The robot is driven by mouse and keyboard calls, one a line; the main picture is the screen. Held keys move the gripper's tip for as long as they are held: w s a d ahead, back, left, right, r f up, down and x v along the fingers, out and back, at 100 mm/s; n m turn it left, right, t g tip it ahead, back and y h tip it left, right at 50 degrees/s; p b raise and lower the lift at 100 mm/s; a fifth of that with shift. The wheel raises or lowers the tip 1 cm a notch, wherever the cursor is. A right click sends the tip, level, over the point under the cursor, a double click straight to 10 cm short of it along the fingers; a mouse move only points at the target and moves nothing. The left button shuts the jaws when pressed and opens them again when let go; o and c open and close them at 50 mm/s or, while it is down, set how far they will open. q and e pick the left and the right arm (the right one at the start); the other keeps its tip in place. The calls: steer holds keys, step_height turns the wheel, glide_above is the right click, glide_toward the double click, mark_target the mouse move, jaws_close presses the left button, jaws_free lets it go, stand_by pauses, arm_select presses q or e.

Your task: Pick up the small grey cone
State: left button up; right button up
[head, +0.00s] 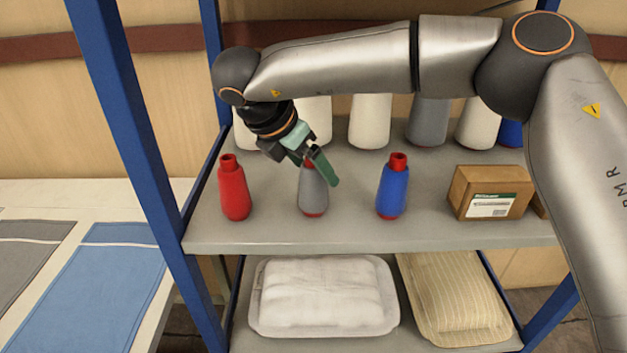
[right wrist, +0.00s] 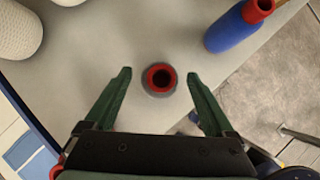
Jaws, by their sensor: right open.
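The small grey cone (head: 313,195) stands upright on the upper shelf, between a red cone and a blue cone. It has a red top and a red base rim. My right gripper (head: 318,170) is over it from above and hides part of its top in the head view. In the right wrist view the grey cone (right wrist: 160,80) shows from above as a red ring with a grey edge. It lies between the two green fingertips of my right gripper (right wrist: 160,76), which are open and apart from it. My left gripper is not in view.
The red cone (head: 234,190) stands to the left and the blue cone (head: 391,190) to the right. Larger white and grey cones (head: 370,122) stand behind. A cardboard box (head: 490,193) is further right. Blue rack posts (head: 130,150) frame the shelf (head: 350,235). Packed pillows lie below.

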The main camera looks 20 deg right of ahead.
steer(key=shift+w+d+f, duration=0.15)
steer(key=shift+d+f, duration=0.15)
steer(key=shift+f, duration=0.25)
jaws_close()
stand_by(0.4)
